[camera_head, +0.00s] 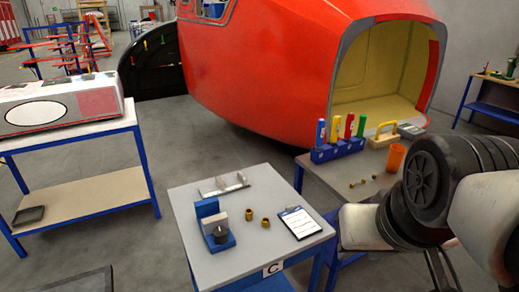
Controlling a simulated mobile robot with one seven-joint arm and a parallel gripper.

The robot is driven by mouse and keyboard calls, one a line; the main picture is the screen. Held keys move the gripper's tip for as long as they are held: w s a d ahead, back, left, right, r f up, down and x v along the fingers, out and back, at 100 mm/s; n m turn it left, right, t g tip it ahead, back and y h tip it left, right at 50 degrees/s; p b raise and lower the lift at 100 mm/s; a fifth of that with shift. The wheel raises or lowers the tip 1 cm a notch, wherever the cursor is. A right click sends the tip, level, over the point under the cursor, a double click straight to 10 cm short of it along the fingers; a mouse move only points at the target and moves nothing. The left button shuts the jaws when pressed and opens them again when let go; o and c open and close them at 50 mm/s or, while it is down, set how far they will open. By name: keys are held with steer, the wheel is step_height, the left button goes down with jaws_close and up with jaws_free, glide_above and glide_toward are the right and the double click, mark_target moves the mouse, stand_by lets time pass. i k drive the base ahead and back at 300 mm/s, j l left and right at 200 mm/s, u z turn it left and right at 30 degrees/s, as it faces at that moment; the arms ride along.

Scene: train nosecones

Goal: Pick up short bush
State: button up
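Two small brass bushes stand close together on the grey top of the table marked C (190,204). One bush (249,214) is on the left, and the other bush (265,222) is just right of it and slightly nearer. They are too small here to tell surely which is the short one. Nothing holds either bush. My arm comes in at the right edge, well to the right of the bushes. My gripper cannot be made out in this view.
A blue fixture with a grey part (218,228) stands left of the bushes, a clipboard (300,222) lies right, and a metal bracket (224,185) lies behind. A second table holds a blue rack (337,150), an orange cup (396,158) and small brass pieces. A large red nosecone (265,70) stands behind.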

mark_target(265, 222)
steer(key=i+l+u, duration=0.1)
steer(key=u, duration=0.25)
steer(key=i+l+u, duration=0.1)
steer(key=u, duration=0.2)
steer(key=i+l+u, duration=0.15)
steer(key=u, duration=0.2)
steer(key=i+l, duration=0.3)
steer(key=l, duration=0.25)
